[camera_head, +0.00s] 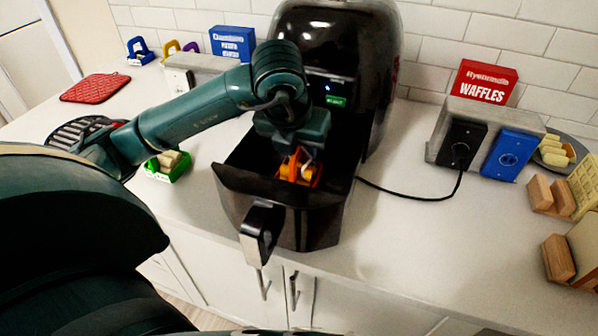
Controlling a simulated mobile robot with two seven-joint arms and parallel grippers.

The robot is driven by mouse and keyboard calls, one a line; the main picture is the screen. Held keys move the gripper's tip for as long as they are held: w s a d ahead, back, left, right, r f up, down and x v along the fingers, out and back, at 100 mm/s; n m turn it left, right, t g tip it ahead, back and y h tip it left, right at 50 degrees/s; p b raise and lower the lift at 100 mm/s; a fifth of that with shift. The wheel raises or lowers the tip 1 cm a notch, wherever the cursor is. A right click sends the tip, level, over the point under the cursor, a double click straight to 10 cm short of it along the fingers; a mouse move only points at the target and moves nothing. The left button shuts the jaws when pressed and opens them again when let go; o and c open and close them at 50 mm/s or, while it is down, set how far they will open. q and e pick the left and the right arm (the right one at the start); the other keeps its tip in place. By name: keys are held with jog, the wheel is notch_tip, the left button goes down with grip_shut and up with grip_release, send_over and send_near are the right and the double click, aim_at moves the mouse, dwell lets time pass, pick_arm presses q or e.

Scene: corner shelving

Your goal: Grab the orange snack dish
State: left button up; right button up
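The orange snack dish (290,172) lies inside the pulled-out black air fryer drawer (293,212), with some pale and yellow food in it. My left arm reaches over the drawer from the left and its gripper (303,160) points down at the dish, within or touching it. The fingers are small and partly merge with the dish, so I cannot tell whether they are open or shut on it. Much of the dish is hidden by the gripper and the drawer's front wall. My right gripper is not in view.
The air fryer (345,50) stands behind the drawer. A green dish (172,172) sits left of it. A black cord (415,197) runs right to an outlet box (461,143). A waffles box (482,82), wooden holders (550,195) and a plate are at right.

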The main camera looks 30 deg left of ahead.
pick_arm(q)
jog(key=shift+x, duration=0.9)
grip_shut()
jog(key=shift+r, duration=0.1)
dwell(0.6)
